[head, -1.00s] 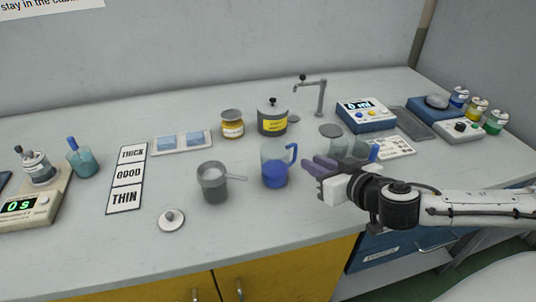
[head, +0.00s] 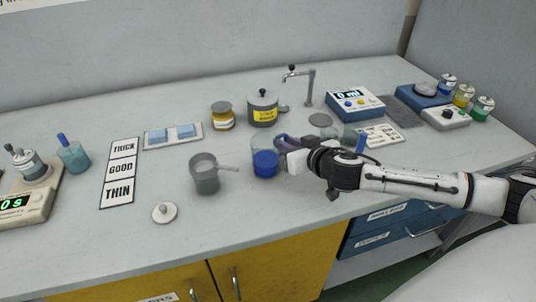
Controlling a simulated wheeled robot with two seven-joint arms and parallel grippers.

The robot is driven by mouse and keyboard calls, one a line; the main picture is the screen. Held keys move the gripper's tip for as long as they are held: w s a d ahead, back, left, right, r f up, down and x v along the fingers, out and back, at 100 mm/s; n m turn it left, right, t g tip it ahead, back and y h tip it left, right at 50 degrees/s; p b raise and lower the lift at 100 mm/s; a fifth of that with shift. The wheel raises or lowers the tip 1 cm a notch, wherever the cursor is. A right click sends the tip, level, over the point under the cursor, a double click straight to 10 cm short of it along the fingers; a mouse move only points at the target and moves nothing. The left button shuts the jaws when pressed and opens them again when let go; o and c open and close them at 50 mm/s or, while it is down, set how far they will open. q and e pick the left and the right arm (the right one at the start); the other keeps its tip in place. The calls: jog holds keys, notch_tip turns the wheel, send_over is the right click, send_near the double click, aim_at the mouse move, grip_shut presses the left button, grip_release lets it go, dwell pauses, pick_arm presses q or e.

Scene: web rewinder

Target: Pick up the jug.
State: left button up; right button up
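The jug (head: 265,164) is a clear vessel with blue liquid in its lower part, standing on the bench in the middle of the head view. Its blue handle, on the right side, is now hidden by my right gripper (head: 283,148). The jug looks upright on the bench. My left gripper is not in view.
A grey cup with a long handle (head: 206,175) stands left of the jug. Behind are an amber jar (head: 222,116), a grey lidded pot (head: 263,107) and a tap (head: 309,88). A clear beaker (head: 350,138) is close behind my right arm. The bench front is mostly clear.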

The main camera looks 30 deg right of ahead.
jog(key=shift+w, duration=0.1)
grip_shut()
jog(key=shift+r, duration=0.15)
